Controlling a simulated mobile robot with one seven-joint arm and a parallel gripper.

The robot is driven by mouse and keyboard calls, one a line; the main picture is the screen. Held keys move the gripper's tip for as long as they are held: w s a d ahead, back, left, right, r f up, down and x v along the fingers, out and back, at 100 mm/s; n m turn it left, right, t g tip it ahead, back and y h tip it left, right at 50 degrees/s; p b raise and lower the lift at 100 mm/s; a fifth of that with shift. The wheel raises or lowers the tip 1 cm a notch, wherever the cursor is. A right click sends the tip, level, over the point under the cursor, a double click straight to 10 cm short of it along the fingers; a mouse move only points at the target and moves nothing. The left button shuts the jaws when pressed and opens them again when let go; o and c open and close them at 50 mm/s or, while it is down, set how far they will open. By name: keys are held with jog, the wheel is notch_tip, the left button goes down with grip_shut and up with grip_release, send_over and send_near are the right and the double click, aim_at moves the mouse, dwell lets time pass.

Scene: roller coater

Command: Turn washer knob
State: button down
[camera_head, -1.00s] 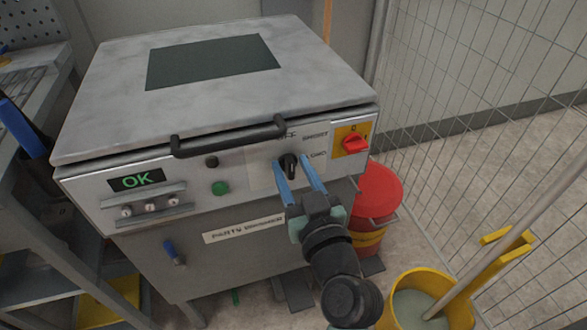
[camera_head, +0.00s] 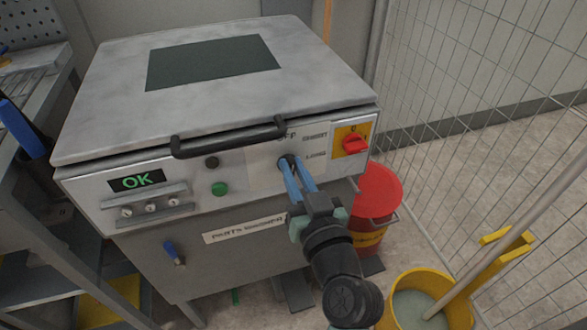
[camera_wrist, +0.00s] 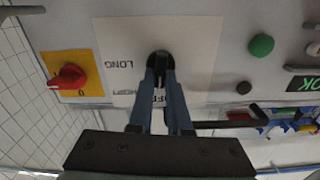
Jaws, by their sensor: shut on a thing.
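The parts washer (camera_head: 110,215) is a grey metal box with its lid down. Its black knob (camera_wrist: 160,58) sits on a pale label plate (camera_wrist: 200,50) on the front panel, with printed words including OFF and LONG. My gripper (camera_head: 297,165) is at the panel with its two blue fingers on either side of the knob, shut on it. In the wrist view my gripper (camera_wrist: 161,72) has the fingertips at the knob's sides. In the head view the fingers cover most of the knob, so its pointing direction is hard to tell.
A red switch (camera_head: 355,145) on a yellow plate is right of the knob. A black lid handle (camera_head: 230,140) juts out above left. A green button (camera_head: 220,188) is to the left. A red bucket (camera_head: 378,190), yellow mop bucket (camera_head: 405,285) and mesh fence (camera_head: 480,110) stand right.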

jog(key=m, duration=0.4)
jog(key=shift+d+p, duration=0.2)
jog(key=shift+p, duration=0.2)
jog(key=shift+w+d+f+m+p, duration=0.1)
jog(key=shift+m+p, duration=0.1)
jog(key=shift+m, duration=0.65)
jog(key=shift+d+f+m+p, duration=0.1)
jog(key=shift+m+p, duration=0.1)
jog(key=shift+m, duration=0.65)
jog(key=c, duration=0.9)
grip_release()
jog(key=shift+o, duration=0.2)
jog(key=v, duration=1.3)
jog(key=shift+r, duration=0.1)
